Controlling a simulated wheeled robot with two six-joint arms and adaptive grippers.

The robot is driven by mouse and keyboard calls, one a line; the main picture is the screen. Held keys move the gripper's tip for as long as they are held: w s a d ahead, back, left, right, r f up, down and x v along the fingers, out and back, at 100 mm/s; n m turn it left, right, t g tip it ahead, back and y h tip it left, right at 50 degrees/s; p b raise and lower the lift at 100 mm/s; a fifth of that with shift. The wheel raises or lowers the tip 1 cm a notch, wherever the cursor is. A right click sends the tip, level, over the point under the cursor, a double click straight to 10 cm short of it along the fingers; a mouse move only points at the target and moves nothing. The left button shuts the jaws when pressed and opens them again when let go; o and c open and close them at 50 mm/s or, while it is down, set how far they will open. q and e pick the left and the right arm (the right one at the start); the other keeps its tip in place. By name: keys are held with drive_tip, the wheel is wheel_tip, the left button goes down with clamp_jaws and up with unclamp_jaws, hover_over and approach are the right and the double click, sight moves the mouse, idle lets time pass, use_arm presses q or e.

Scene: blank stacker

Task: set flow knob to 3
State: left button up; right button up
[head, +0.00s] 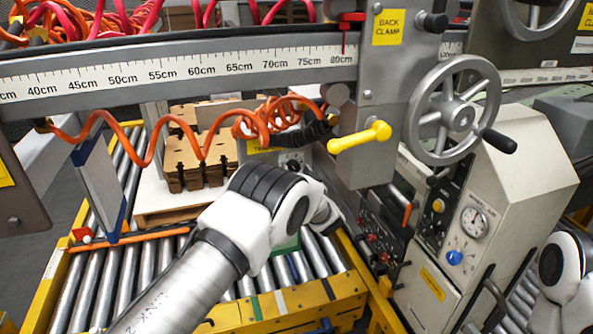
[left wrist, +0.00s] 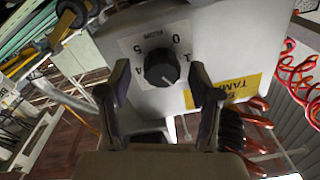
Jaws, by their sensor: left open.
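The flow knob (left wrist: 162,69) is round and black, on a white dial plate that appears upside down in the left wrist view. The numbers 0, 1, 4 and 5 show around it; 2 and 3 cannot be made out. A pale mark on the knob appears to point to the lower right. My left gripper (left wrist: 160,72) is open, with one finger on each side of the knob. Contact cannot be told. In the head view my left wrist hides the gripper and knob. My right gripper is not in view; only part of my right arm shows at the right edge.
A yellow label (left wrist: 222,91) sits beside the dial. Orange coiled hoses (head: 262,122) hang near the control box. A yellow lever (head: 360,137) and a handwheel (head: 455,110) stand to the right. A roller conveyor (head: 130,265) lies below, with stacked brown blanks (head: 205,150) behind.

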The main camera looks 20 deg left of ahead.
use_arm(q)
drive_tip(key=shift+s+r, duration=0.1)
drive_tip(key=shift+r, duration=0.05)
drive_tip(key=c, duration=1.2)
drive_tip(key=shift+o, duration=0.2)
drive_tip(key=shift+m, duration=0.5)
drive_tip(key=m, duration=0.4)
drive_tip(key=shift+m+b, duration=0.3)
drive_tip(key=shift+m, duration=0.1)
drive_tip(key=m, duration=0.4)
drive_tip(key=shift+f+m, duration=0.2)
drive_tip(key=shift+m, duration=0.2)
drive_tip(key=o, duration=1.2)
drive_tip(key=shift+c, duration=0.2)
